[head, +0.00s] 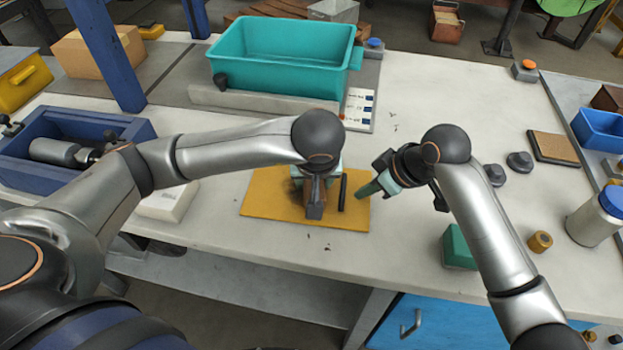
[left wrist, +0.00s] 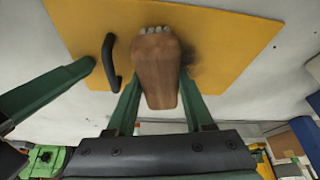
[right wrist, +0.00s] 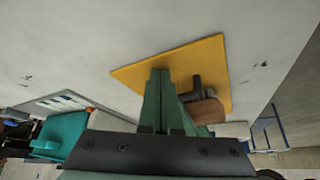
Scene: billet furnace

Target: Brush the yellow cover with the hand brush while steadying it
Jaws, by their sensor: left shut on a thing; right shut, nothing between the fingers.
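The yellow cover (head: 262,193) lies flat on the light bench, with a black handle (head: 343,192) on its right part. My left gripper (head: 313,185) is shut on the hand brush (head: 315,209). In the left wrist view, the brush (left wrist: 157,75) shows its wooden back and pale bristle tips over the cover, with a dark smudge beside it. I cannot tell if the bristles touch the cover. My right gripper (head: 368,188) is shut and empty at the cover's right edge, beside the handle. Whether its fingertips touch the cover is unclear.
A teal bin (head: 285,50) stands behind the cover, and a blue tray (head: 75,140) holding a grey cylinder is on the left. A green block (head: 458,247), a brass piece (head: 540,241) and dark knobs (head: 519,162) are on the right. The bench around the cover is mostly clear.

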